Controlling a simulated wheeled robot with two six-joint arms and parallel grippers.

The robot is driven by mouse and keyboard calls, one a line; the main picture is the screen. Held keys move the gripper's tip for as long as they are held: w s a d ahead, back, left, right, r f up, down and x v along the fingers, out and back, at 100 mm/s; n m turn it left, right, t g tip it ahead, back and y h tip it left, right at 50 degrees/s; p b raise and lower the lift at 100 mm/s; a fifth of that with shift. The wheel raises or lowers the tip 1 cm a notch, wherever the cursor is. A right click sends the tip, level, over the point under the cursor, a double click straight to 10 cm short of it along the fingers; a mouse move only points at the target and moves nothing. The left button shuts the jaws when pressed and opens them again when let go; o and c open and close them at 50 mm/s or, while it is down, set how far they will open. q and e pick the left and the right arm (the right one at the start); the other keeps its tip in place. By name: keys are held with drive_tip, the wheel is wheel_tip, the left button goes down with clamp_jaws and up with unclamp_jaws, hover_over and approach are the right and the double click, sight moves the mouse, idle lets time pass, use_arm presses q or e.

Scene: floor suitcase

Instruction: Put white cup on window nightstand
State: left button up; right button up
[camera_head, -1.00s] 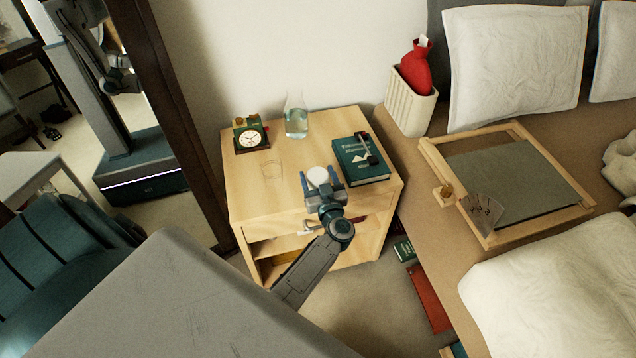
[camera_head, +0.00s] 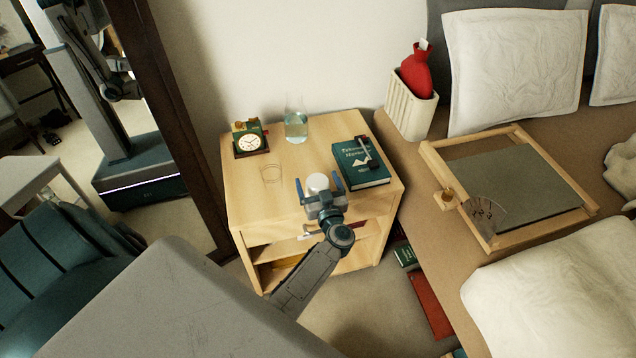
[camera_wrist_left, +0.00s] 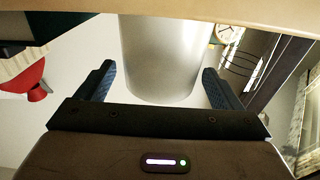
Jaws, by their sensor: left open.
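My left gripper (camera_head: 320,186) is open, with one blue finger on each side of the cup. In the left wrist view the cup (camera_wrist_left: 160,55) stands between the spread fingers (camera_wrist_left: 160,88), with a visible gap to each. That view is upside down, and a pale wood edge crosses the cup's base, so its contact with the top is hidden. My right gripper is not directly in view.
The bed (camera_head: 440,170) is at right. A mirror (camera_head: 120,130) at left reflects my body.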

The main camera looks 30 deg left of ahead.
use_arm(q)
drive_tip(key=shift+s+d+r, duration=0.1)
drive_tip(key=p+v, duration=0.3)
drive_tip(key=v, duration=0.8)
drive_tip(key=shift+s+d+p, duration=0.2)
drive_tip(key=shift+s+p, duration=0.1)
use_arm(e)
drive_tip(key=s+d+f, duration=0.1)
drive_tip(key=s+f, duration=0.4)
drive_tip(key=f, duration=0.4)
drive_tip(key=shift+s+f, duration=0.2)
drive_tip(key=shift+f, duration=0.15)
